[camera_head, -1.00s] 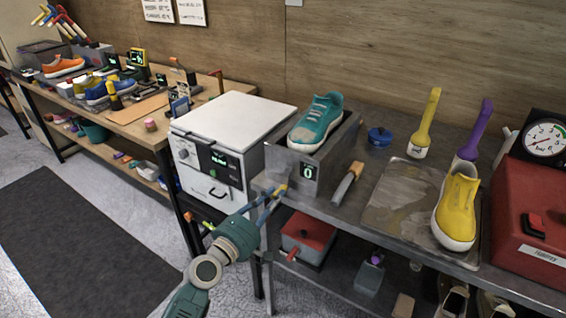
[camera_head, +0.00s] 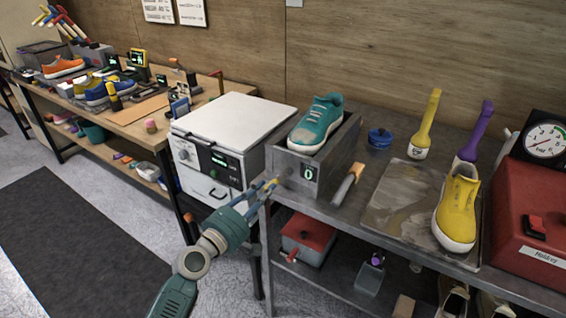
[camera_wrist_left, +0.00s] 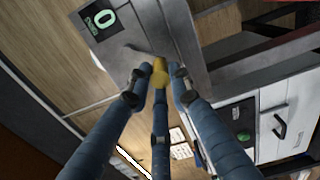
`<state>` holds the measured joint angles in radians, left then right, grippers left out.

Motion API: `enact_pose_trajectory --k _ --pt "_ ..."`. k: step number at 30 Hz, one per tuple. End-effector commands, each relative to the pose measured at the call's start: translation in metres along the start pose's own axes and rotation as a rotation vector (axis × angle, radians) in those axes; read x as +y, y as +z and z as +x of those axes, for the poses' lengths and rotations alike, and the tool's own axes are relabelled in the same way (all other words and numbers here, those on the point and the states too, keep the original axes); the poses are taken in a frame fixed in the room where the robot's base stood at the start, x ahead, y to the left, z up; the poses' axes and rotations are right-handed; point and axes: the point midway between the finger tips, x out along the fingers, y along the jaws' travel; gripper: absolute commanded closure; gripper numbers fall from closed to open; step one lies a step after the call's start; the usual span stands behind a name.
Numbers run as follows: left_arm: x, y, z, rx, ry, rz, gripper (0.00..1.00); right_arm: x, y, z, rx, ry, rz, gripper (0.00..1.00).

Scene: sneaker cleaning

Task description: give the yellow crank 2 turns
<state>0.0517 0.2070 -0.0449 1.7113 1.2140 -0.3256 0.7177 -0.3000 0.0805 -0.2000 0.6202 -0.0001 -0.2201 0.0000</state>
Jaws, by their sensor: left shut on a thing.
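The yellow crank (camera_wrist_left: 160,72) is at the front of a grey metal box (camera_head: 320,172), and its knob sits between the blue fingertips of my left gripper (camera_wrist_left: 158,88). In the head view my left gripper (camera_head: 268,186) is at the box's left front corner, and its fingers hide most of the crank. The left gripper is shut on the crank's knob. A display on the box (camera_wrist_left: 100,19) reads 0. A teal sneaker (camera_head: 317,122) rests in the top of the box. My right gripper is not in view.
A white cabinet (camera_head: 235,112) stands left of the box. A wooden-handled tool (camera_head: 347,185) lies right of it on the metal bench. Further right are a tray (camera_head: 385,215), a yellow sneaker (camera_head: 457,205), brushes and a red machine (camera_head: 525,215).

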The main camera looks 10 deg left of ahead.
Motion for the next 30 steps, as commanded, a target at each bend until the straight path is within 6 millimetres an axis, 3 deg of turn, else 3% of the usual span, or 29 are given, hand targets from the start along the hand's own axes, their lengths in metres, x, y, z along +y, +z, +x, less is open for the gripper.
enact_pose_trajectory --k 18,30 --pt "0.022 -0.004 0.001 -0.004 0.009 0.000 0.91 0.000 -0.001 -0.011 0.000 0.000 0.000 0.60" --pt "0.023 -0.004 0.001 -0.007 0.005 -0.002 0.91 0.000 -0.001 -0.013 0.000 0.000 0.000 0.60"
